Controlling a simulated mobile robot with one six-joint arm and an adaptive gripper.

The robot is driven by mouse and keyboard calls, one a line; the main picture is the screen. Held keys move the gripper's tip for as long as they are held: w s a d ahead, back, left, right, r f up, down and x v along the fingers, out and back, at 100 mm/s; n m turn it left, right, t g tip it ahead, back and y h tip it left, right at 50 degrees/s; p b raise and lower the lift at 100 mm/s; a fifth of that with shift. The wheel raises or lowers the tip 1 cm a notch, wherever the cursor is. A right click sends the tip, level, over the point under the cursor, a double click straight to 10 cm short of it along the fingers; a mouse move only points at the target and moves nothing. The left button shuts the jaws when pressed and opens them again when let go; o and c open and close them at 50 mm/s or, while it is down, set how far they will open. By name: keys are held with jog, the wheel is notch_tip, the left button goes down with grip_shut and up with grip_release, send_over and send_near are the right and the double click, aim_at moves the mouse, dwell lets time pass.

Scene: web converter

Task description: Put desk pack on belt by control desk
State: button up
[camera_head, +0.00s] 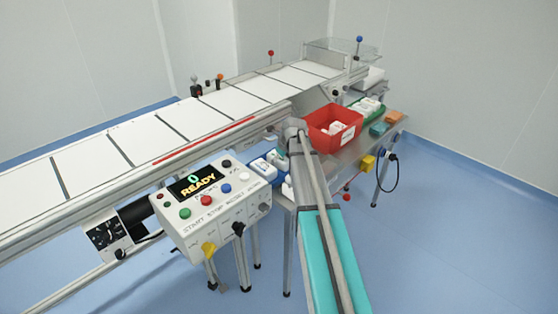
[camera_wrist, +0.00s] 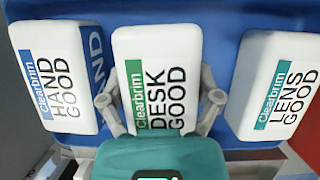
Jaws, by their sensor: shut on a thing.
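The desk pack (camera_wrist: 157,48), white with a green Clearbrim label reading DESK GOOD, is in the middle of the wrist view. My gripper (camera_wrist: 158,92) has a finger on each side of it and is shut on it. The hand pack (camera_wrist: 50,65) is to its left and the lens pack (camera_wrist: 277,88) to its right, both apart from it. All three show against a blue tray (camera_wrist: 222,30). In the head view my arm hides the gripper and part of the blue tray (camera_head: 262,167). The belt (camera_head: 180,122) runs behind the control desk (camera_head: 214,205), whose screen reads READY.
A red bin (camera_head: 333,130) with white packs stands right of the blue tray. A green tray (camera_head: 367,107) and an orange item (camera_head: 393,116) are farther right. The belt shows bare white panels with dark cross strips. Its raised side rail lies between belt and table.

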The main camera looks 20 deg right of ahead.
jog(key=shift+r+p, duration=0.6)
jog(key=shift+r, duration=0.25)
jog(key=s+r+p, duration=0.1)
jog(key=r+p, duration=0.1)
jog(key=s+r+p, duration=0.2)
jog(key=r+p, duration=0.1)
jog(key=s+r+p, duration=0.2)
jog(key=shift+r, duration=0.2)
jog(key=s+r+p, duration=0.3)
jog(key=s+p, duration=0.1)
jog(key=s, duration=0.5)
jog(key=shift+d+r, duration=0.3)
jog(key=shift+r, duration=0.05)
jog(key=shift+s, duration=0.1)
